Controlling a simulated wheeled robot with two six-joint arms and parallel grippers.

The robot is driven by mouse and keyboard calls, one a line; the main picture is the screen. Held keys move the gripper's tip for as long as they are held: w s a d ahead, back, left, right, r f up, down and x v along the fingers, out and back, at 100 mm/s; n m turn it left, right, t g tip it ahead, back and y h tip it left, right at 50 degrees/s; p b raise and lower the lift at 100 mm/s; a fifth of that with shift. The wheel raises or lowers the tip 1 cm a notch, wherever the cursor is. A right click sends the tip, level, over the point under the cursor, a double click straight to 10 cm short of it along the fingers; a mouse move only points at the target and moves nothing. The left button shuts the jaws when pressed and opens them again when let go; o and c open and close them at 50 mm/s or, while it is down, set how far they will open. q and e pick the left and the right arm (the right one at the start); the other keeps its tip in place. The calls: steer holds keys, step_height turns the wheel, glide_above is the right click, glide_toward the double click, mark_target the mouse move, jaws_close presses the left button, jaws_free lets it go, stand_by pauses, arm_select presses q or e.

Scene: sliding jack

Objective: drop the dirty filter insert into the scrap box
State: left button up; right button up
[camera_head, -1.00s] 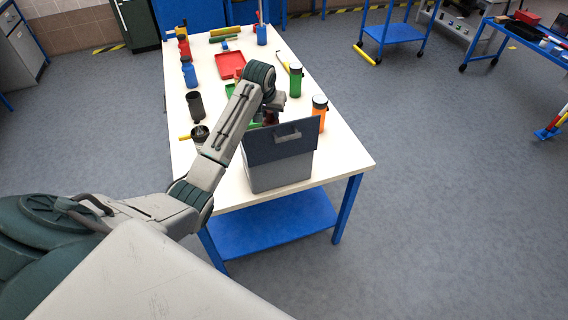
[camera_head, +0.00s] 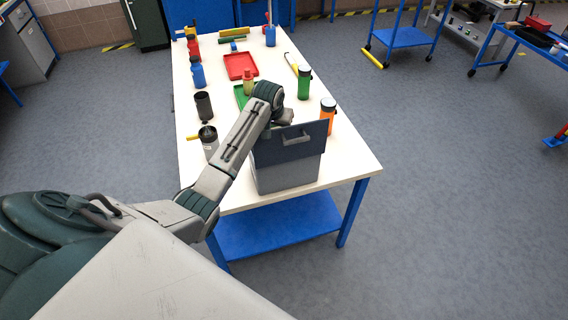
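A grey box (camera_head: 288,177) with a raised dark blue-grey panel (camera_head: 312,142) and a handle on it stands at the near end of the white table; I take it for the scrap box. My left arm reaches in from the left, and its wrist is bent down just behind the panel. The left gripper's fingers are hidden there, so I cannot tell whether they are open or hold anything. I cannot make out the dirty filter insert. The inside of the box is also hidden. My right gripper is not in view.
The white table (camera_head: 350,160) carries a dark cup (camera_head: 204,106), a dark-topped canister (camera_head: 209,142), a green bottle (camera_head: 304,83), an orange bottle (camera_head: 327,113), a red tray (camera_head: 240,66) and a green tray (camera_head: 241,96).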

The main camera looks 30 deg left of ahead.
arm_select(q)
steer(key=b+v, duration=0.4)
steer(key=v, duration=0.6)
steer(key=shift+s+r, duration=0.2)
steer(key=shift+r, duration=0.15)
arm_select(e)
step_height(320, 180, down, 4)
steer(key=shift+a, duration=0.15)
arm_select(q)
steer(key=shift+d, duration=0.1)
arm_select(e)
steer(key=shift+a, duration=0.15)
